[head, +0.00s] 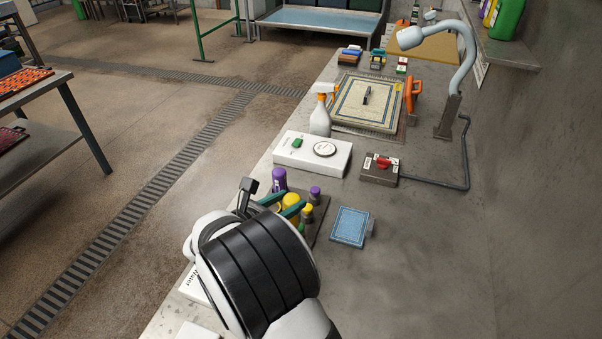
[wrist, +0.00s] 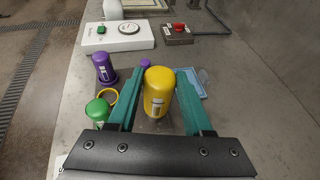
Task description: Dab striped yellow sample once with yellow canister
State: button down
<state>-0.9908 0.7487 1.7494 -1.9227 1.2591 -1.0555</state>
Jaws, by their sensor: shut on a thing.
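My gripper (head: 281,203) is shut on the yellow canister (head: 291,201), its teal fingers on either side. In the wrist view the yellow canister (wrist: 158,92) stands between the fingers (wrist: 158,84), with its domed top and a pale label showing. An empty yellow ring (wrist: 107,97) lies to its left. Small sample blocks sit at the far end of the bench; one stack (head: 377,60) looks yellow and dark, but its stripes are too small to be sure of.
A purple canister (wrist: 103,67) and a green canister (wrist: 97,111) stand left of the gripper. A blue pad (head: 350,226) lies to the right.

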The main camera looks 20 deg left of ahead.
jog(key=s+d+f+m+g+h, duration=0.1)
jog(key=s+d+m+h, duration=0.15)
jog(key=s, duration=0.95)
notch_tip(320, 180, down, 6)
jog(key=shift+h, duration=0.35)
jog(key=shift+s+a+f+m, duration=0.1)
jog(key=shift+f+m, duration=0.15)
jog(key=shift+f, duration=0.35)
dwell(0.3)
notch_tip(320, 180, up, 7)
dwell(0.7)
dwell(0.3)
